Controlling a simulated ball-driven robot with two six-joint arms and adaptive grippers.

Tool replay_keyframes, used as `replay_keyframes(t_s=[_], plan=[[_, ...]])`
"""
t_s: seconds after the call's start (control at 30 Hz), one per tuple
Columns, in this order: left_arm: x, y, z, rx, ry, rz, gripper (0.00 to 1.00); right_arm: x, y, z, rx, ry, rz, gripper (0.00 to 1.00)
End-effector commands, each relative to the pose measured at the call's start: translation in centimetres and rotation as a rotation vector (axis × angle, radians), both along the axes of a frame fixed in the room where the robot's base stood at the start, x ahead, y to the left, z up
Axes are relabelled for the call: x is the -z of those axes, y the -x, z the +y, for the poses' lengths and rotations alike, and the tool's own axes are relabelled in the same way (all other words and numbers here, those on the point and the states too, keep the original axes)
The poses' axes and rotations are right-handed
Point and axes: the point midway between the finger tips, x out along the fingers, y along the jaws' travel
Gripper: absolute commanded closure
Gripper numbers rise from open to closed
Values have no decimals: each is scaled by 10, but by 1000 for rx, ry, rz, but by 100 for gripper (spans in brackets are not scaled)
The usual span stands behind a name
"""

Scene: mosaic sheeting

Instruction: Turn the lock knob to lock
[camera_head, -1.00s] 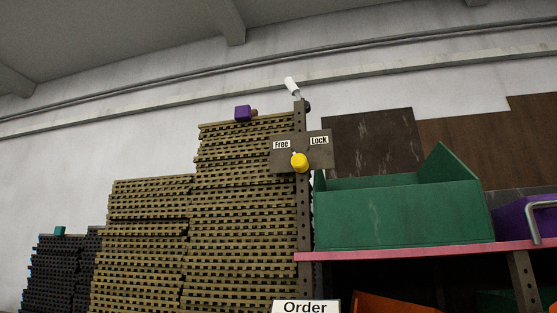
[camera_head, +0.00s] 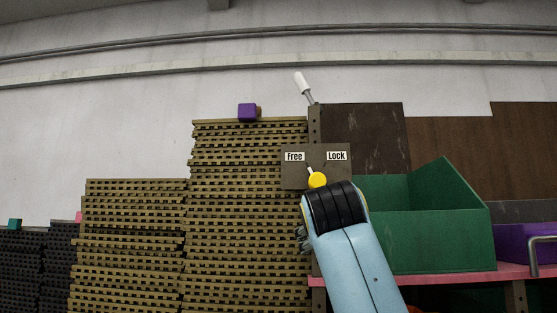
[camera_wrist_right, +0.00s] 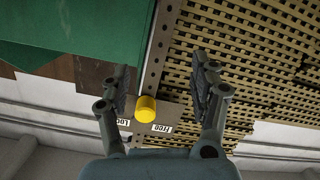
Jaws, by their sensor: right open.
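The yellow lock knob (camera_head: 317,180) sits on a dark plate (camera_head: 289,173) marked "Free" at left and "Lock" at right. Its small pointer leans up and left, toward "Free". My right arm reaches up from below in the head view, its wrist just under the knob. Most of my right gripper is hidden behind it there. In the right wrist view my right gripper (camera_wrist_right: 161,75) is open and empty. The knob (camera_wrist_right: 146,109) shows between its two fingers, closer to the left one; I cannot tell whether they touch. My left gripper is not in view.
Stacks of slatted tan sheets (camera_head: 140,240) stand left of the plate, with a purple block (camera_head: 247,112) on top. A green bin (camera_head: 440,240) stands on a pink shelf (camera_head: 440,276) at right. A white-tipped lever (camera_head: 301,84) rises above the post.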

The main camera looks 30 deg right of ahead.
Motion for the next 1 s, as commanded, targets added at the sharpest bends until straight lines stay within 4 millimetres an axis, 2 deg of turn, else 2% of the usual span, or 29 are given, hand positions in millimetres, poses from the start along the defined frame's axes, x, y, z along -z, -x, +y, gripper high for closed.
replay_keyframes(t_s=[0.03, 0.1, 0.17, 0.23, 0.37, 0.5, 0.8, 1.0], plan=[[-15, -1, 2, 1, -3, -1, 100, -49, 6, 0, 2, -2, -72, 38], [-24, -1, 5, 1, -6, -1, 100, -90, 10, 2, 0, -4, -138, 38], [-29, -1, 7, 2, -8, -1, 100, -113, 10, 2, -2, -6, -170, 38], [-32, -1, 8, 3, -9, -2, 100, -127, 10, 2, -3, -6, -191, 38], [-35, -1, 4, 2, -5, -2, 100, -131, 1, -4, -2, -3, -196, 38], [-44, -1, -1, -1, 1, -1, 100, -131, -20, -17, -1, -1, -193, 38], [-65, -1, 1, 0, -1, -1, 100, -131, -68, -45, -2, -3, -195, 38], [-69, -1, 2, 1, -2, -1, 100, -128, -81, -53, -4, -5, -196, 38]])
